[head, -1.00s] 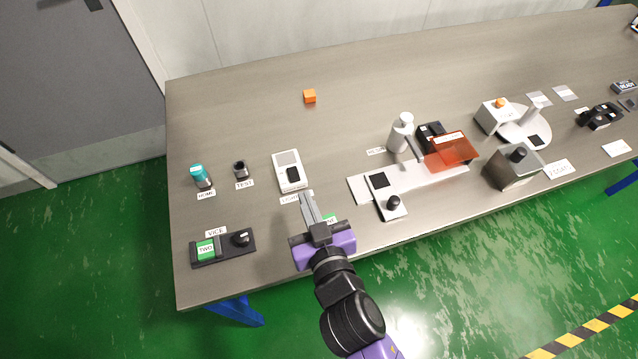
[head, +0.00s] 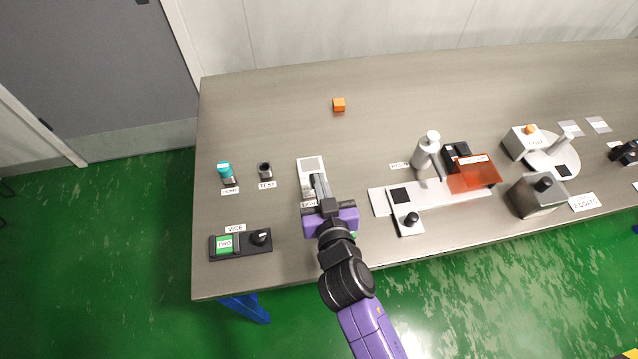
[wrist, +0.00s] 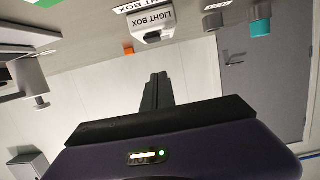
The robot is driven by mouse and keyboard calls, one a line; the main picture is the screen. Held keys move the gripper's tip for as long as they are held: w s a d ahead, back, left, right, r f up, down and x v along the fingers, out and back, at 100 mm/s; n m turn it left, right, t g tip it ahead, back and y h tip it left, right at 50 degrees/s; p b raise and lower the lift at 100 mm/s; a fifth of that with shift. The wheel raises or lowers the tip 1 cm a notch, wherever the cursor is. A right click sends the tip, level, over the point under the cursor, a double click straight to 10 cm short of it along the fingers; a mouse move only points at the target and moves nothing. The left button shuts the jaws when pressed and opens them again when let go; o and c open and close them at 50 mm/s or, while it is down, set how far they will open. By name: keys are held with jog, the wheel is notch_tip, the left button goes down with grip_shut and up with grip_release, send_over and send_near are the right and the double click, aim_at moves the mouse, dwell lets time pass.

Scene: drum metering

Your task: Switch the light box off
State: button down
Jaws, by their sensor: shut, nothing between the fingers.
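The light box (head: 311,163) is a small white box with a pale grey panel on its top, on the left part of the table. In the wrist view the light box (wrist: 150,24) shows its "LIGHT BOX" label, upside down, beyond the fingers. My gripper (head: 318,179) is shut and empty. In the head view its fingertips overlap the near part of the light box and hide its dark switch. I cannot tell whether they touch it. In the wrist view the shut fingers of my gripper (wrist: 158,80) appear apart from the box.
To the left stand a teal-topped HOME knob (head: 226,174), a dark TEST knob (head: 265,171) and the VICE panel (head: 241,244). An orange cube (head: 339,105) lies farther back. The back left is clear.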

jog(key=f, duration=0.1)
jog(key=w+f, duration=0.1)
jog(key=f, duration=0.1)
jog(key=shift+w+a+b, duration=0.25)
jog(key=shift+w+b, duration=0.05)
jog(key=shift+w, duration=0.05)
jog(key=shift+f, duration=0.8)
